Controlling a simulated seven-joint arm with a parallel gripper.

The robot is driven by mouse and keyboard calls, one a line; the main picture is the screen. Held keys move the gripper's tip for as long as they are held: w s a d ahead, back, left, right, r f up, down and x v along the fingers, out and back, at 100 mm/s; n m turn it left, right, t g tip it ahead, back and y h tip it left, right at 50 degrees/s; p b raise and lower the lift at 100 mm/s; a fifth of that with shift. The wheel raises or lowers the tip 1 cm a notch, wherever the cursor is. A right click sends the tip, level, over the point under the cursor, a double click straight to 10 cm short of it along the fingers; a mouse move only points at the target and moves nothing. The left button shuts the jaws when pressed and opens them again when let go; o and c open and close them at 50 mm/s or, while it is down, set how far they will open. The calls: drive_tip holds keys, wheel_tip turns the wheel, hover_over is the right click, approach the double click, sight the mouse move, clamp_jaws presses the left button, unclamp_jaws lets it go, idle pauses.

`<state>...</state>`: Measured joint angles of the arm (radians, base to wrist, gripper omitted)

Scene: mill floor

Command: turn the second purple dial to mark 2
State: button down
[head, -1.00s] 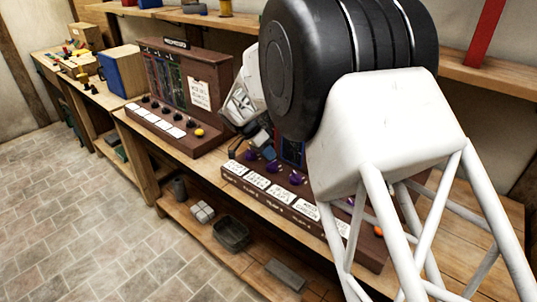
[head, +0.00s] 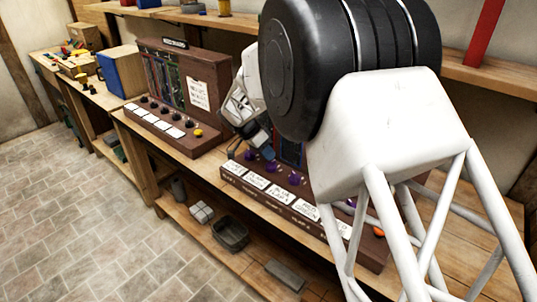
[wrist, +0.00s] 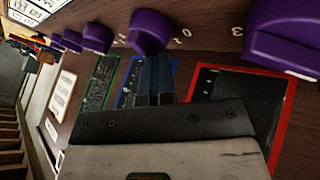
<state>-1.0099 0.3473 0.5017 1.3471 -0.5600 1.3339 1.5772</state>
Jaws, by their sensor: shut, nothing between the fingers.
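The brown console (head: 262,198) carries a row of purple dials above white label cards. In the head view, purple dials show at the near edge of my gripper (head: 250,142), and one is the dial (head: 270,167). In the wrist view, my gripper (wrist: 154,62) is shut and empty, with its fingertips right at a purple dial (wrist: 150,32), the second from the right. Contact cannot be told. A larger-looking purple dial (wrist: 287,42) is at right, and several more run off to the left. White numerals are printed around the dials. My arm hides part of the console.
A second brown console (head: 190,85) with black knobs and a yellow button stands to the left on the wooden bench. A blue box (head: 118,72) is further left. A lower shelf holds a dark bin (head: 230,234). A shelf runs above the consoles.

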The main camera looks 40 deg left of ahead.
drive_tip(key=shift+s+d+f, duration=0.4)
drive_tip(key=shift+s+d, duration=0.05)
drive_tip(key=shift+s, duration=0.4)
drive_tip(key=shift+s+r, duration=0.25)
drive_tip(key=shift+w+a+f, duration=0.1)
drive_tip(key=shift+w+a, duration=0.5)
drive_tip(key=shift+a, duration=0.4)
drive_tip(key=a, duration=0.3)
drive_tip(key=shift+w+r, duration=0.2)
drive_tip(key=shift+w, duration=0.2)
drive_tip(key=s+v, duration=0.1)
drive_tip(key=v, duration=0.9)
drive_tip(key=shift+d, duration=0.2)
drive_tip(key=shift+w+d+r, duration=0.1)
